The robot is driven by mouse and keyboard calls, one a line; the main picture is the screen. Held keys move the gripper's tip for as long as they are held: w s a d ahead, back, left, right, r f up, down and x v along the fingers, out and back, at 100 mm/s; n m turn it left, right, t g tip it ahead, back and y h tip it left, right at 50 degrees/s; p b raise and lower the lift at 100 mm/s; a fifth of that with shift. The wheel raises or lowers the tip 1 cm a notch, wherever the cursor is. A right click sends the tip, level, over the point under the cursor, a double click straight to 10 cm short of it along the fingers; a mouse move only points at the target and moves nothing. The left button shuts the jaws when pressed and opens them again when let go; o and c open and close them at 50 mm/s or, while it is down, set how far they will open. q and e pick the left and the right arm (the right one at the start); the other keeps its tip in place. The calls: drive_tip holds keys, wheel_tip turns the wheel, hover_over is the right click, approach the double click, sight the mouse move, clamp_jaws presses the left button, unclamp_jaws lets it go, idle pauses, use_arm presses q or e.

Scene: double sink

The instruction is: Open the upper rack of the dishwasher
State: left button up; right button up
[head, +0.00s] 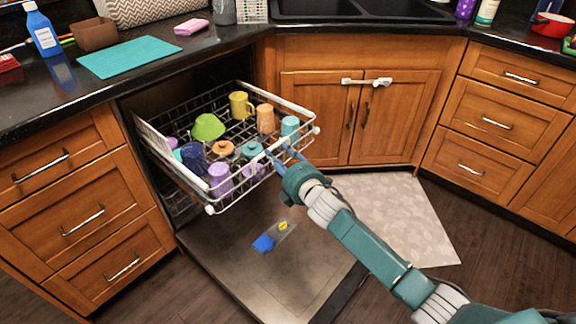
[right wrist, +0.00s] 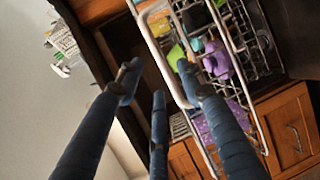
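The dishwasher's upper rack (head: 300,108) is slid out over the lowered door (head: 290,272) and holds several cups and bowls. In the right wrist view the blue fingers of my right gripper (right wrist: 160,75) are spread apart. The rack's pale rim (right wrist: 157,55) appears beyond and between the fingertips; I cannot tell whether they touch it. My left gripper is not in view.
A blue and yellow item (head: 265,243) lies on the door. Wooden drawers (head: 85,225) stand left of the dishwasher, and sink cabinet doors (head: 315,115) stand to its right. A pale mat (head: 400,215) lies on the floor. The counter (head: 170,60) is above.

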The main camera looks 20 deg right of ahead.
drive_tip(key=v, duration=0.7)
